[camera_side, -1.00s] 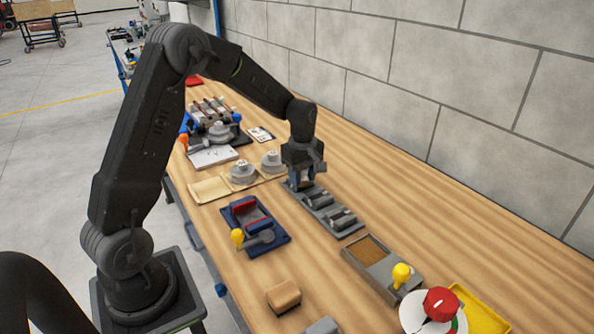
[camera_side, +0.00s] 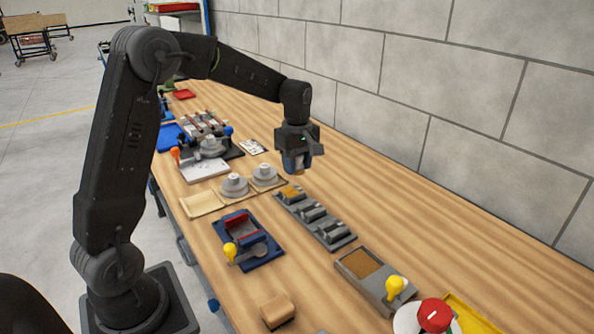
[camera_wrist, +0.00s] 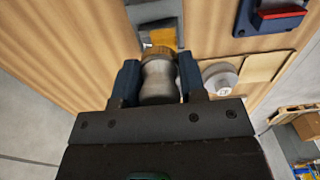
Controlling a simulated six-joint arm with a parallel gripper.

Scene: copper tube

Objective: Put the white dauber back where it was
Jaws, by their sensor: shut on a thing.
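My gripper (camera_side: 297,168) hangs in the air above the far end of a long grey rack (camera_side: 327,228). It is shut on a grey, waisted piece with a brownish end (camera_wrist: 158,84), seen between the fingers in the wrist view. In the side view the fingers mostly hide this piece. I cannot tell whether it is the white dauber. Two round grey pots with white tops (camera_side: 235,184) (camera_side: 265,173) stand on tan pads left of the rack. The rack's far end shows a tan-orange patch (camera_side: 291,192); grey pieces fill its other places.
A bare tan pad (camera_side: 200,205) lies left of the pots. A blue fixture with a yellow knob (camera_side: 246,240) stands nearer. A grey tray with a brown patch (camera_side: 368,272), a tan block (camera_side: 277,308) and a red knob (camera_side: 435,315) are in front. Right of the rack the wood is clear.

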